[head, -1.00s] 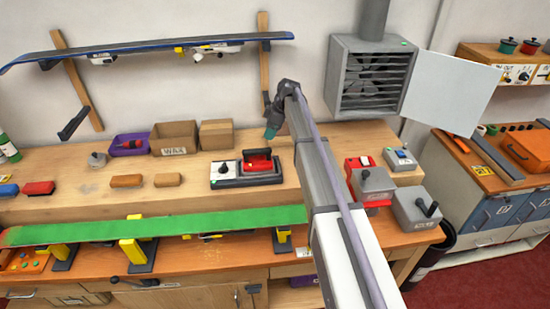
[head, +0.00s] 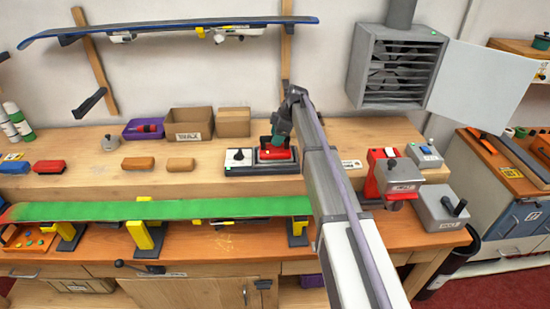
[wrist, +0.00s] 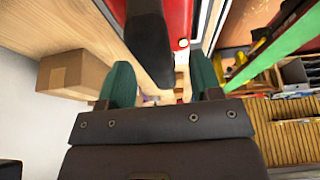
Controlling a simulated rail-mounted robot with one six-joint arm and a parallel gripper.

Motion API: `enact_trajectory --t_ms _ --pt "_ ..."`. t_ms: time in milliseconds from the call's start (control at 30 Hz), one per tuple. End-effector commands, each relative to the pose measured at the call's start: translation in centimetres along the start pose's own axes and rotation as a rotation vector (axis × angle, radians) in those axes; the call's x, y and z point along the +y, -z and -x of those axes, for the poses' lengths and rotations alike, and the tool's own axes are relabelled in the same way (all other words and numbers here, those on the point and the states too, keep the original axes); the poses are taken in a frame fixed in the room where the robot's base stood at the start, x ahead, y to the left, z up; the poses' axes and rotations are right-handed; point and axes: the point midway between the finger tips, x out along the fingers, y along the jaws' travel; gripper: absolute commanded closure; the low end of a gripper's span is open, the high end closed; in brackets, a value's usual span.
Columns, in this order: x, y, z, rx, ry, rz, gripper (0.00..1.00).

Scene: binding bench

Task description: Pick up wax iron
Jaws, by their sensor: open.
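The wax iron (head: 275,154), red with a black handle, sits on a dark-and-white stand (head: 236,170) on the bench's raised shelf. My gripper (head: 281,130) is directly above it in the head view, pointing down, and partly covers the iron's handle. In the wrist view my gripper (wrist: 162,82) has its two green fingers spread apart with a gap between them. The iron's black handle (wrist: 148,45) and red body (wrist: 176,22) show at the top, roughly in line with that gap. I cannot tell whether the fingers touch the handle.
Cardboard boxes (head: 233,122) and a purple bin (head: 143,129) stand behind and left of the iron. A red-and-grey machine (head: 390,174) stands to the right. A green ski or board (head: 160,209) lies along the front. A grey fan unit (head: 397,72) hangs on the wall.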

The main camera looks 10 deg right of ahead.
Motion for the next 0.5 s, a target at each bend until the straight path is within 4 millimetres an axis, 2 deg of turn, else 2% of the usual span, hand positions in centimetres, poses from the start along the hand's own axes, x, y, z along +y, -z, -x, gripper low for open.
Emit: enact_trajectory --t_ms 33,67,300,500 --pt "0.00 -0.36 -1.87 0.000 0.000 0.001 0.42" --pt "0.00 -0.30 -2.14 0.000 0.000 0.001 0.42" --pt "-0.01 -0.01 -1.80 0.000 0.000 0.000 0.42" --pt "-0.01 -0.02 -1.79 0.000 0.000 0.000 0.62"
